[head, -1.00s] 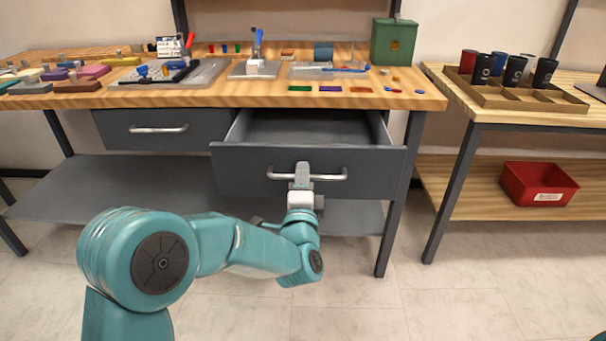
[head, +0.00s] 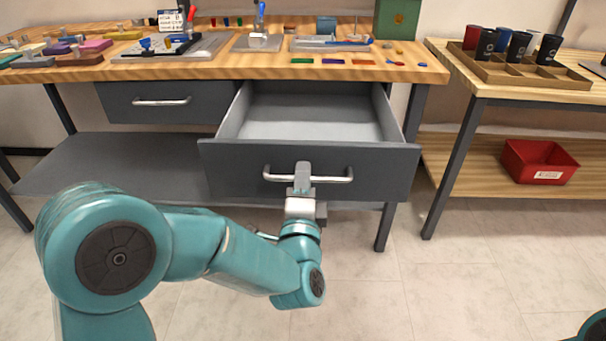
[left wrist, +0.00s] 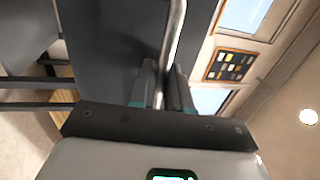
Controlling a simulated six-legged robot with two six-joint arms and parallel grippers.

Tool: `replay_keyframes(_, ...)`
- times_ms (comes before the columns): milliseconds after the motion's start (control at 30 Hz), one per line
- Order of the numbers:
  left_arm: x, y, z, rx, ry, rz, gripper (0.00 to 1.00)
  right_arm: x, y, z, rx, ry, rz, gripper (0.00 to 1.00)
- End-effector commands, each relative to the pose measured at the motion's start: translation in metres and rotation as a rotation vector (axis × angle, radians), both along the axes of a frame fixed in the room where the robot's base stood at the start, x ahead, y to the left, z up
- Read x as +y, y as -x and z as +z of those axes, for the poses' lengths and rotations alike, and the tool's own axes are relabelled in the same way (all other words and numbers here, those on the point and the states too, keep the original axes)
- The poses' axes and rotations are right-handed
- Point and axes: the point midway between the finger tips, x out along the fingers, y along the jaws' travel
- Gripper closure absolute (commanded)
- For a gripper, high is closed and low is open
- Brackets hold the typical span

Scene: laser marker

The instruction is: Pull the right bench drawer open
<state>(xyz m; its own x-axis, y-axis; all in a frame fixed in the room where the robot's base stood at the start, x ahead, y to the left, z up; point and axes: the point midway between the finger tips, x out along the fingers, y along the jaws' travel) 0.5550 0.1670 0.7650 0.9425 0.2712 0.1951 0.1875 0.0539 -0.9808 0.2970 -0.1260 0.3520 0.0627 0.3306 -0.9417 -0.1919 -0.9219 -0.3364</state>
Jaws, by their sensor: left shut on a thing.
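The right bench drawer (head: 230,165) is pulled well out from under the wooden bench top, and its empty grey inside shows. Its silver bar handle (head: 335,179) runs across the dark front. My left gripper (head: 303,178) is shut on the middle of this handle. In the left wrist view the handle (left wrist: 175,40) runs between the two fingers (left wrist: 163,85). The fingertips are partly hidden by the gripper body in the head view. My right gripper is not in view; only a bit of teal shows at the bottom right corner.
The left drawer (head: 160,107) is closed. The bench top (head: 215,72) carries fixtures, coloured plates and a green box (head: 397,18). A side table (head: 560,92) at right holds a cup tray, with a red bin (head: 540,161) on its shelf. The floor in front is clear.

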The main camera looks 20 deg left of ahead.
Motion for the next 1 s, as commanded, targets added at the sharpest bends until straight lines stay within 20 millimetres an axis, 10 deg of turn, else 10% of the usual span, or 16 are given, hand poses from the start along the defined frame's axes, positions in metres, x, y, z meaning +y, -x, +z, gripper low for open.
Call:
replay_keyframes(200,-0.001,0.001,0.0,0.0,0.0,-0.001,1.0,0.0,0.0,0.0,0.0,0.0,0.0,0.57)
replay_keyframes(267,-0.001,0.001,0.0,0.0,0.001,-0.001,0.71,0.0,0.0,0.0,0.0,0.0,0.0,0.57)
replay_keyframes(633,-0.003,0.006,-0.001,0.001,0.0,-0.002,0.71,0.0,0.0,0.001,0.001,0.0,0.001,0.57)
replay_keyframes(1000,-0.025,0.081,-0.025,-0.007,0.001,-0.006,0.71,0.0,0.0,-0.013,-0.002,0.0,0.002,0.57)
